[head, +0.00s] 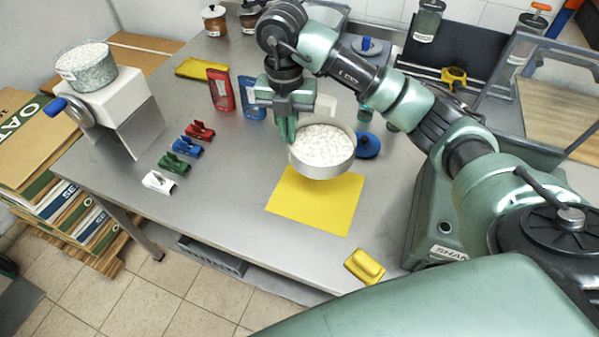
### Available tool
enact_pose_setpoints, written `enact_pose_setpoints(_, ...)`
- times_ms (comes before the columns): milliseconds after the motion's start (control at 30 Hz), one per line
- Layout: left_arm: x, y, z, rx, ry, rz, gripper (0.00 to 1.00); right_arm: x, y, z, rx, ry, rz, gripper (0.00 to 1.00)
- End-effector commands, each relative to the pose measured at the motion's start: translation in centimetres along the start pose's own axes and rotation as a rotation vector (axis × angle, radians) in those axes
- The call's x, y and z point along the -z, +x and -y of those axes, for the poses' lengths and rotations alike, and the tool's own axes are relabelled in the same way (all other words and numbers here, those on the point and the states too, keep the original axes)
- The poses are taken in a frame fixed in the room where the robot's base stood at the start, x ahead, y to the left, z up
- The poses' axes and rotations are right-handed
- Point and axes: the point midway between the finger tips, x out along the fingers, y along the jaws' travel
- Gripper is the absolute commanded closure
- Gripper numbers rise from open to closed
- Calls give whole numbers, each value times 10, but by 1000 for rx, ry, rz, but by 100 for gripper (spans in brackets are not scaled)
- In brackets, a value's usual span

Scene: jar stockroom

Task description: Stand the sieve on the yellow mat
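The sieve (322,148), a round pale metal rim full of white pellets, is level in the middle of the table. The yellow mat (325,205) lies flat below it. The sieve overlaps the mat's far edge in the picture and seems to be held above it. My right gripper (290,130) points down at the sieve's left rim. Its fingers look closed on that rim, though the contact is partly hidden. My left gripper is not in view.
Clips in red, blue, green and white (159,182) lie left. Red (220,90) and blue packets stand behind the gripper. A blue lid (368,146) lies right of the sieve. A yellow block (365,266) is at the front edge. A scale (110,105) holds a full bowl.

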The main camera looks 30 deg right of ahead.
Motion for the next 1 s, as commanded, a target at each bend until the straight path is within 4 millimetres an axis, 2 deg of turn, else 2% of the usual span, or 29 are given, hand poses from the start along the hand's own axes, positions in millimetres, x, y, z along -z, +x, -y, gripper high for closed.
enact_pose_setpoints(33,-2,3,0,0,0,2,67,2,18,0,2,-1,-8,100)
enact_pose_setpoints(400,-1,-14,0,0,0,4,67,1,100,-1,2,-2,-2,100)
enact_pose_setpoints(667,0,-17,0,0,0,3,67,0,125,-2,1,-3,-1,100)
enact_pose_setpoints(900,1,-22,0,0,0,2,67,0,157,-2,0,-3,0,100)
enact_pose_setpoints(1000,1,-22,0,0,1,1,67,0,161,-3,-1,-4,2,100)
